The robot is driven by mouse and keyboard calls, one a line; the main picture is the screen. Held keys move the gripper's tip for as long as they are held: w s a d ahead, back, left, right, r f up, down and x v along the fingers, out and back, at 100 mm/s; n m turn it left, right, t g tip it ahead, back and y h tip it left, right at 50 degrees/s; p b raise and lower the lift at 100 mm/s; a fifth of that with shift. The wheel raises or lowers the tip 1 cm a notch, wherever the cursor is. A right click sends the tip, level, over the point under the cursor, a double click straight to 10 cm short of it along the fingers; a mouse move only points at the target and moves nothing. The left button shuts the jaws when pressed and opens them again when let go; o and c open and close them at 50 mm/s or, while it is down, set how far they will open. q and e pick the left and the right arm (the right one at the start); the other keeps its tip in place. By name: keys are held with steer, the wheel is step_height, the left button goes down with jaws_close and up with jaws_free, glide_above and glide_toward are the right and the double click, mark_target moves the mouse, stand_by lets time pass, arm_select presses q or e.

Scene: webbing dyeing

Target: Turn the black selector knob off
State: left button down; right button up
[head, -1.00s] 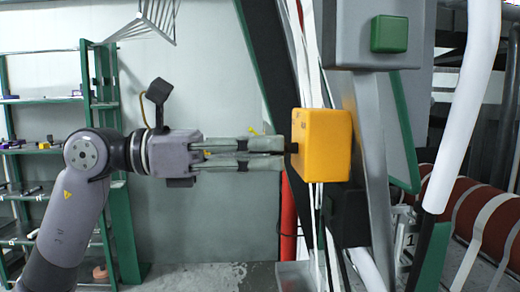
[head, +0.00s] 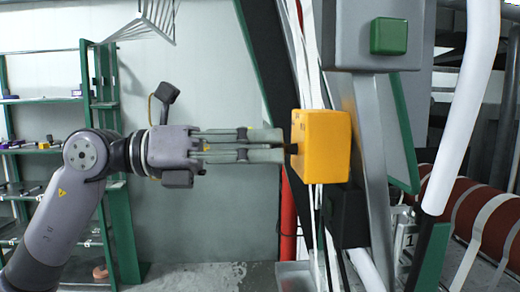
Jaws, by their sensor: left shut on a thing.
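The black selector knob (head: 293,149) sticks out of the left face of a yellow box (head: 325,147). My left gripper (head: 284,147) reaches in from the left, with its fingertips at the knob and shut on it. The fingers hide most of the knob, so its exact setting cannot be read. My right gripper is not in view.
A grey housing with a green button (head: 389,36) is above and to the right of the yellow box. White webbing strips run behind the box. A green shelf rack (head: 105,180) stands at the left. A white roller (head: 463,110) and red roll (head: 478,215) are at the right.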

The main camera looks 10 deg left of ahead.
arm_select(q)
steer(key=shift+r+n, duration=0.1)
steer(key=shift+n, duration=1.5)
steer(key=shift+p, duration=0.3)
steer(key=c, duration=1.2)
jaws_free()
steer(key=shift+c, duration=0.2)
steer(key=v, duration=1.2)
